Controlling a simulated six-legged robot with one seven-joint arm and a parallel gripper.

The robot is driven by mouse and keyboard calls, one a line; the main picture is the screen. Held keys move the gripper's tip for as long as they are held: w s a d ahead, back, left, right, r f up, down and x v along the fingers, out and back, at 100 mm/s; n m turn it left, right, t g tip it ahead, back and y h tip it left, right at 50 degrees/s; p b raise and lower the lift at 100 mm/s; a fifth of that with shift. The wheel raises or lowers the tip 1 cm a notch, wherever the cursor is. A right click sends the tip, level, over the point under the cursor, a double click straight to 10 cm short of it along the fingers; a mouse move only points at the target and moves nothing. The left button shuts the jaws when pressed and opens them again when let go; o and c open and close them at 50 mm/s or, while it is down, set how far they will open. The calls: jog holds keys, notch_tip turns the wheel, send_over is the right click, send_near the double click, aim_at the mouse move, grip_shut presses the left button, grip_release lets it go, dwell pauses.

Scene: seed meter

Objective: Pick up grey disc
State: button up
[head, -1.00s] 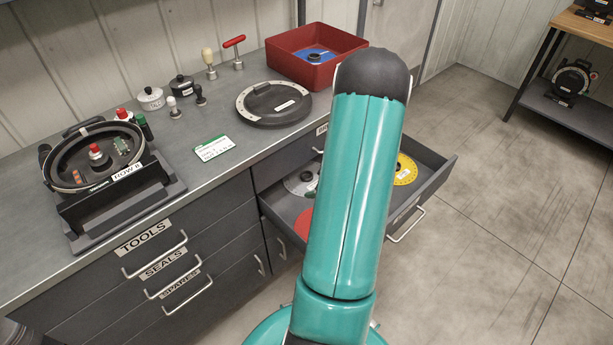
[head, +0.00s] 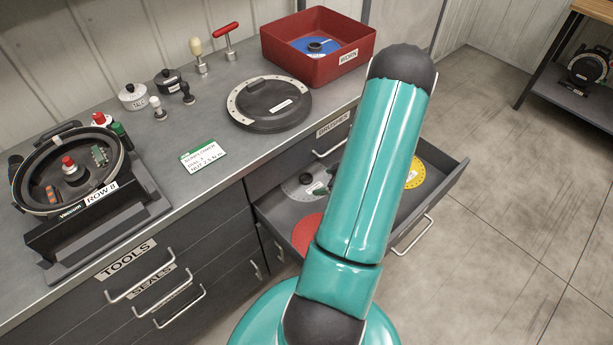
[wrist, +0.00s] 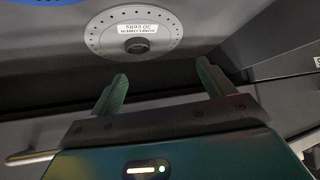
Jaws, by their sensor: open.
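The grey disc (head: 293,190) lies flat in the open drawer (head: 452,172), left of my arm, which hides part of it. In the wrist view the grey disc (wrist: 168,32) has a ring of small holes, a dark central hub and a white label reading "sunflower". My gripper (wrist: 162,72) is open and empty, its two green fingers apart and pointing toward the disc's hub side. No contact with the disc shows. In the head view only a little dark green by the disc may be the gripper.
A red disc (head: 308,232) and a yellow disc (head: 413,175) also lie in the drawer. A blue disc edge (wrist: 40,2) shows in the wrist view. The drawer walls surround the discs. A black round lid (head: 268,103) and a red bin (head: 300,68) stand on the counter above.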

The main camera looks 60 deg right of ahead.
send_near(296, 188)
jog(key=shift+a, duration=0.2)
jog(key=shift+x, duration=3.15)
jog(key=shift+d, duration=0.15)
jog(key=shift+c, duration=0.4)
jog(key=c, duration=0.6)
